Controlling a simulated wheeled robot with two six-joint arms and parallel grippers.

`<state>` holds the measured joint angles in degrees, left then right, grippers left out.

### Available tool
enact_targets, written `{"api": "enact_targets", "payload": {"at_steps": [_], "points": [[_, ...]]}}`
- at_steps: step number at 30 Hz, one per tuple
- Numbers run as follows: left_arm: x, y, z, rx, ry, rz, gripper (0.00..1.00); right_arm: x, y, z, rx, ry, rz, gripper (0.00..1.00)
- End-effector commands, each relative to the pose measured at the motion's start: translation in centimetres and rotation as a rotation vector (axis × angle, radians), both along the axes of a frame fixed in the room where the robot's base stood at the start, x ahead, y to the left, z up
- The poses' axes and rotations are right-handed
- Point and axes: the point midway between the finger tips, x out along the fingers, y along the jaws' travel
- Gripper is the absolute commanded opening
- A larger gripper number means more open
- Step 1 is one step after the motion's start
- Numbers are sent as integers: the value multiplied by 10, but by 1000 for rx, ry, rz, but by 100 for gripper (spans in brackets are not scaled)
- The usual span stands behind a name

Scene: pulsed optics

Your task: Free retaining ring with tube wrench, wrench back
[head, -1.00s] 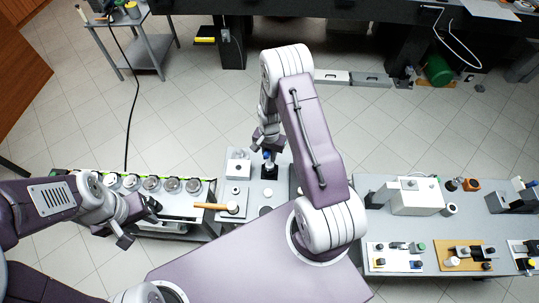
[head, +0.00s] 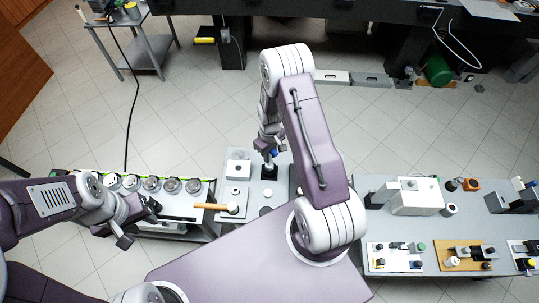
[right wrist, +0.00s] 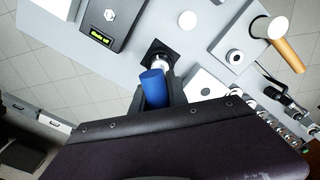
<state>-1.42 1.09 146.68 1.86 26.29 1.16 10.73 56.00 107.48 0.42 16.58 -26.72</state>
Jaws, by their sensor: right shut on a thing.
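My right gripper (head: 268,156) is shut on a blue-handled tool, which I take to be the tube wrench (right wrist: 153,88). In the head view only a sliver of blue shows beside the jaws. The tool is over a small black square mount (head: 269,173), which also shows in the right wrist view (right wrist: 150,46). A silvery round part (right wrist: 161,62) lies between the blue handle and the mount; I cannot tell whether it is wrench or retaining ring. My left gripper (head: 139,226) is at the left, with its fingers apart and nothing seen between them.
A white block with a hole (right wrist: 203,86) and a plate with a ring (right wrist: 234,57) stand near the mount. A wooden-handled tool (head: 209,206) lies nearby. A dark box with a green display (right wrist: 103,32) is close by. Several round parts sit along the left bench.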

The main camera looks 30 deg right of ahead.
Motion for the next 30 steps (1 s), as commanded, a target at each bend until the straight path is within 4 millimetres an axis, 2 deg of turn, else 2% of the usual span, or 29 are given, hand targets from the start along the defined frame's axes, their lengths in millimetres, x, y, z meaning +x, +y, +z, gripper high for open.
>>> {"api": "enact_targets", "payload": {"at_steps": [8, 12, 15, 21, 24, 30], "points": [[0, 0, 0, 0, 0, 0, 36, 0, 0, 0, 0, 0, 31, 0], [0, 0, 0, 0, 0, 0, 36, 0, 0, 1, 0, -1, 298, 0], [0, 0, 0, 0, 0, 0, 36, 0, 0, 1, 0, -1, 335, 0], [0, 0, 0, 0, 0, 0, 36, 0, 0, 2, 0, -2, 698, 0], [0, 0, 0, 0, 0, 0, 36, 0, 0, 3, 0, -2, 775, 0], [0, 0, 0, 0, 0, 0, 36, 0, 0, 3, -1, -2, 781, 0]]}}
